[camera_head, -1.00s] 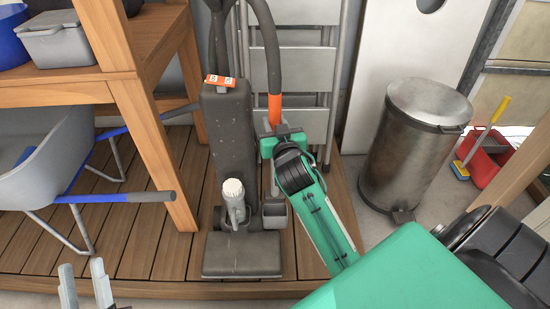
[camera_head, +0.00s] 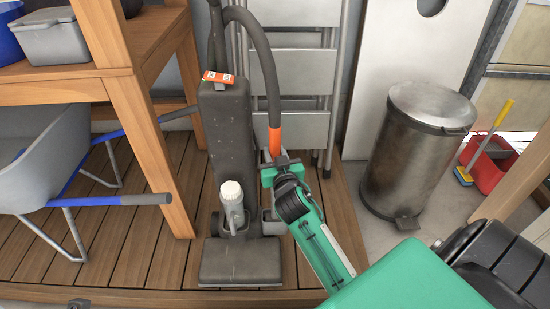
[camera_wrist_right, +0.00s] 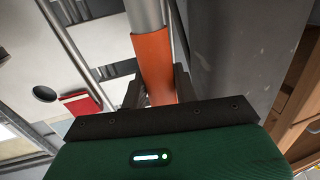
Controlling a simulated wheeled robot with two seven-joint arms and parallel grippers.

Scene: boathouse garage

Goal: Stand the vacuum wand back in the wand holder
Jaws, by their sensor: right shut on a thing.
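The vacuum wand (camera_head: 275,142) shows as an orange grip section on the dark hose, right of the upright grey vacuum. My right gripper (camera_head: 277,163) is shut on it. In the right wrist view the orange section (camera_wrist_right: 154,62) runs between the fingers, with a grey tube above it. The wand's lower end is mostly hidden by my gripper and arm. The wand holder (camera_head: 270,224) is a small grey cup at the vacuum's lower right side, partly covered by my arm. I cannot tell whether the wand's tip is inside it. My left gripper is out of view.
The vacuum body (camera_head: 228,135) stands on a wooden deck (camera_head: 140,250). A folded stepladder (camera_head: 300,70) leans behind it. A metal bin (camera_head: 415,150) stands right. A wooden shelf (camera_head: 60,95) and grey wheelbarrow (camera_head: 45,170) are at left.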

